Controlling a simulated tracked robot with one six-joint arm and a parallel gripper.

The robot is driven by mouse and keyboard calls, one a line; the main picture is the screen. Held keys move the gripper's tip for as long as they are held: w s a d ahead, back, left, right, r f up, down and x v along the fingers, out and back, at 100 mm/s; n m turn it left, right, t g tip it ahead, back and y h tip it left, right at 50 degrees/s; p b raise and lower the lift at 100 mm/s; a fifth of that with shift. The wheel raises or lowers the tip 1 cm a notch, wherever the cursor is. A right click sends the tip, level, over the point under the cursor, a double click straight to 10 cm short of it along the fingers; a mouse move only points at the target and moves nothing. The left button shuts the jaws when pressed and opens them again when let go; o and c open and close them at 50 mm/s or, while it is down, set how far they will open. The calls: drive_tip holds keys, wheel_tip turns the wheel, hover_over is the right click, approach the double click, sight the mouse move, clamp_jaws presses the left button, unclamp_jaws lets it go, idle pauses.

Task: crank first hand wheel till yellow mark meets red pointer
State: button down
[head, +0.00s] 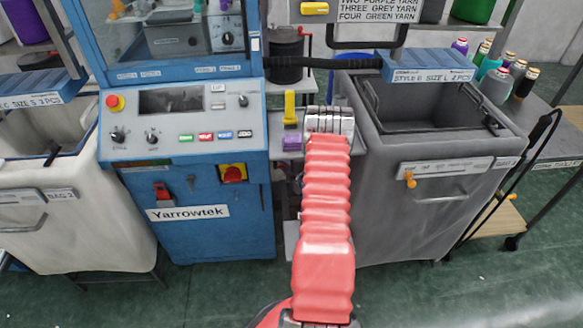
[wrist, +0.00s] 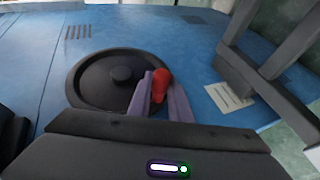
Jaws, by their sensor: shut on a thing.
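The hand wheel (wrist: 92,84) is a black disc with a round hub (wrist: 121,74) on a blue machine panel in the wrist view. Its red knob (wrist: 162,80) is at the wheel's right edge. My gripper (wrist: 155,88) has its two grey-purple fingers shut on this knob. The lower part of the wheel is hidden by my gripper body. I can make out neither a yellow mark on the wheel nor a red pointer. In the head view my red arm reaches toward the blue machine's right side, and my fingers and the wheel cannot be made out there.
The blue Yarrowtek machine (head: 216,228) stands left of my arm. A grey bin (head: 440,225) stands close on the right and a white bin (head: 90,235) on the far left. In the wrist view, dark bars (wrist: 262,88) and a white label (wrist: 229,97) are right of the wheel.

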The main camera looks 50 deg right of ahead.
drive_tip(key=shift+a+f, duration=0.15)
drive_tip(key=c, duration=1.6)
unclamp_jaws()
drive_tip(key=shift+c, duration=0.2)
drive_tip(key=shift+s+r, duration=0.15)
drive_tip(key=shift+r, duration=0.05)
drive_tip(key=v, duration=1.3)
drive_tip(key=shift+s, duration=0.2)
drive_tip(key=shift+r, duration=0.15)
